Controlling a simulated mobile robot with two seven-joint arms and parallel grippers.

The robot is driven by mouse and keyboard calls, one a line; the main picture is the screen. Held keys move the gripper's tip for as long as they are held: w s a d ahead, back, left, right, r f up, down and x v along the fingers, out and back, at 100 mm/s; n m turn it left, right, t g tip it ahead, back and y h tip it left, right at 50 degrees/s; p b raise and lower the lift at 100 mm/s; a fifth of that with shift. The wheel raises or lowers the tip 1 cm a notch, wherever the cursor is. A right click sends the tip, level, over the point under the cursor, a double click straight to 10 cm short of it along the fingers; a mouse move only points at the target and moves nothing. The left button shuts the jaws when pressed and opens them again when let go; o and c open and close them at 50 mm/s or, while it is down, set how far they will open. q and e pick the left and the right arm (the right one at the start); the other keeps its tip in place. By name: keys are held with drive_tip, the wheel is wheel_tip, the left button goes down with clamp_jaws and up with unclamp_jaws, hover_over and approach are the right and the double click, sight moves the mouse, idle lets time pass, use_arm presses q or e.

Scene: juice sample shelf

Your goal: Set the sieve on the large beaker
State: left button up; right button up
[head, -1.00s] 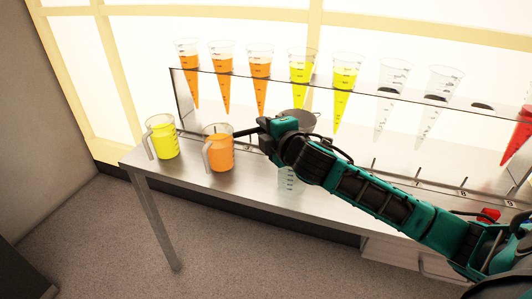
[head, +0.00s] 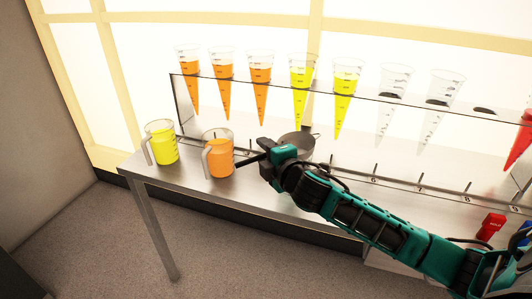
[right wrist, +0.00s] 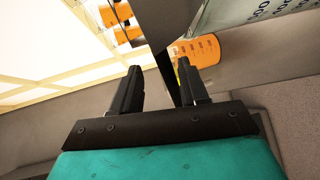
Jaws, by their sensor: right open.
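The dark grey sieve (head: 299,143) shows behind my right gripper (head: 268,161) in the head view. A thin dark bar, seemingly its handle (head: 248,160), points left toward the orange jug. In the right wrist view my right gripper (right wrist: 160,80) is open, and a dark strip like the handle (right wrist: 165,72) runs between its fingers. A clear beaker with printed marks (right wrist: 255,12) fills the upper right there. In the head view my arm hides the beaker, so I cannot tell whether the sieve rests on it. My left gripper is out of view.
A yellow jug (head: 162,143) and an orange jug (head: 219,156) stand on the metal table (head: 205,190), left of my right gripper. A red block (head: 490,227) sits at the right.

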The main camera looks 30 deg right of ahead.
drive_tip(key=d+p+v, duration=0.1)
drive_tip(key=v, duration=1.1)
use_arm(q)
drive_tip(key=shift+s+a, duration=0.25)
use_arm(e)
drive_tip(key=s+a+f+m+g+y, duration=0.2)
drive_tip(key=s+a+f+m, duration=0.3)
drive_tip(key=f, duration=0.5)
drive_tip(key=s+a+f+m+g+y, duration=0.2)
drive_tip(key=s+a+f+m, duration=0.3)
drive_tip(key=a+f+m, duration=0.4)
drive_tip(key=shift+s+a+f+g, duration=0.2)
drive_tip(key=shift+s+f+g, duration=0.15)
drive_tip(key=shift+f+g, duration=0.15)
